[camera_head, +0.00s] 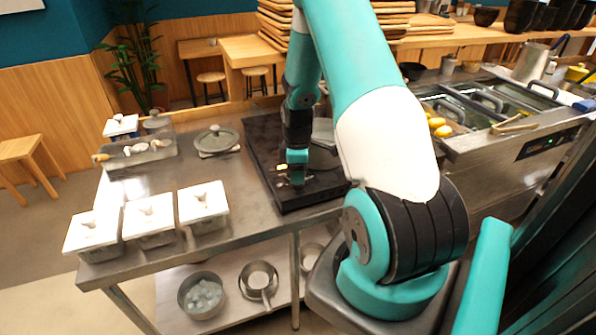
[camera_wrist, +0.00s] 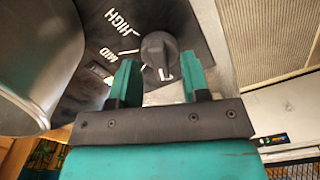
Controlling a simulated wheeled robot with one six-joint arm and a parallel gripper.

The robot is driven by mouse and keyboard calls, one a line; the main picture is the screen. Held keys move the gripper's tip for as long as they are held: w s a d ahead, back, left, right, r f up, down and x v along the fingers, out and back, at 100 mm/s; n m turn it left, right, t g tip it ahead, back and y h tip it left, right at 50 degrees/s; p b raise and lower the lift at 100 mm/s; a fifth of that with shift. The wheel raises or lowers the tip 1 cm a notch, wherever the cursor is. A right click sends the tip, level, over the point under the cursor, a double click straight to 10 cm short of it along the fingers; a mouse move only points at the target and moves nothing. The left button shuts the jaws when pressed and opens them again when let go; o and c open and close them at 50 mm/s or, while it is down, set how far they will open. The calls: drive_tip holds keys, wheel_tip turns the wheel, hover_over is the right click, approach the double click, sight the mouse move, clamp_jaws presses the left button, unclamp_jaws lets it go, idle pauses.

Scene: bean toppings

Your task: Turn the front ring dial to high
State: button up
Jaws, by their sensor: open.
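The dark round ring dial (camera_wrist: 160,55) sits on a black panel in the wrist view. Its white mark points toward my gripper, away from the printed HIGH and MID labels. My gripper (camera_wrist: 158,78) is open and empty, with one green finger to each side of the dial. The fingertips seem close to the dial, but I cannot tell whether they touch it. In the head view my gripper (camera_head: 296,180) hangs pointing down over the front of the black cooker (camera_head: 262,160). The dial cannot be made out there.
A metal pot (camera_wrist: 35,55) stands close to the left of the dial in the wrist view. In the head view, several white-lidded containers (camera_head: 150,215) line the counter's front left. A lidded grey pot (camera_head: 216,139) is left of the cooker. Bare steel counter lies between them.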

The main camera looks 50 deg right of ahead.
drive_tip(key=shift+f, duration=0.5)
clamp_jaws()
